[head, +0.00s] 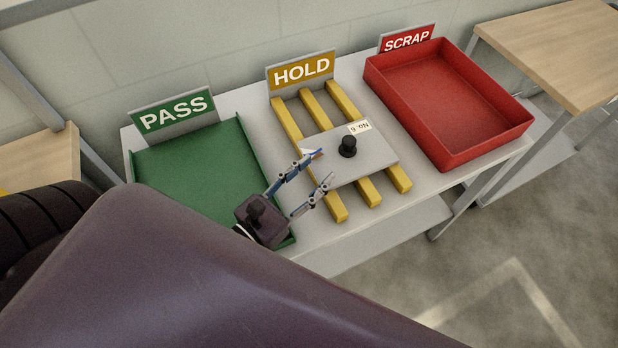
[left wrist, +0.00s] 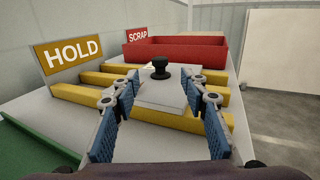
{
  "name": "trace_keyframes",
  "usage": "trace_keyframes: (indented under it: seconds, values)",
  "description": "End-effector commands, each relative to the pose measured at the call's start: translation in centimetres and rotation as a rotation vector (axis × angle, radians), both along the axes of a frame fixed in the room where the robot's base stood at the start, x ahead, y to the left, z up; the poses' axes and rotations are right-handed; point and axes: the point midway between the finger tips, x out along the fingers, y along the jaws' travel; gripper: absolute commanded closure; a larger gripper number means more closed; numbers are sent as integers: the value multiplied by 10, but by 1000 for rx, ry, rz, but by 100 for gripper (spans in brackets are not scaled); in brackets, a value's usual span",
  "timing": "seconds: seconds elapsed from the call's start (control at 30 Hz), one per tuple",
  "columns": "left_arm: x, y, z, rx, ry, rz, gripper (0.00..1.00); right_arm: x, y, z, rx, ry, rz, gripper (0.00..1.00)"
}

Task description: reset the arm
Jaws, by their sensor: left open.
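My left gripper (head: 322,167) is open and empty in the head view, at the near left edge of a grey plate (head: 366,160). The plate has a black knob (head: 348,147) and a white label reading "NO. 6" or similar, seen upside down. It lies across the yellow rails (head: 338,205) below the HOLD sign (head: 301,71). In the left wrist view, the two blue fingers (left wrist: 163,125) stand apart, with the plate (left wrist: 160,95) and knob (left wrist: 160,68) ahead between them. Whether the fingers touch the plate cannot be told. My right gripper is not in view.
A green PASS tray (head: 190,165) stands left of the rails, partly under my gripper. An empty red SCRAP tray (head: 445,95) stands right. All are on a light table (head: 245,98). A wooden-topped bench (head: 555,45) is at the far right. My dark arm covers the lower left.

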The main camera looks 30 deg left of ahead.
Motion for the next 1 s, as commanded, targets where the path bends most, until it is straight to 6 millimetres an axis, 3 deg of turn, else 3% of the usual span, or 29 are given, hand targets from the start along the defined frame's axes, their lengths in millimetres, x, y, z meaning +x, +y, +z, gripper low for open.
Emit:
trace_keyframes:
  seconds: [0.2,0.73,0.87,1.0]
  values:
    - [-10,3,0,1,0,0,59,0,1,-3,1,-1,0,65]
    - [-10,3,1,1,0,0,59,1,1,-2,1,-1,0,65]
    - [-10,3,14,1,0,0,59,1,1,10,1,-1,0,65]
    - [-10,3,40,1,0,0,59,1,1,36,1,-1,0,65]
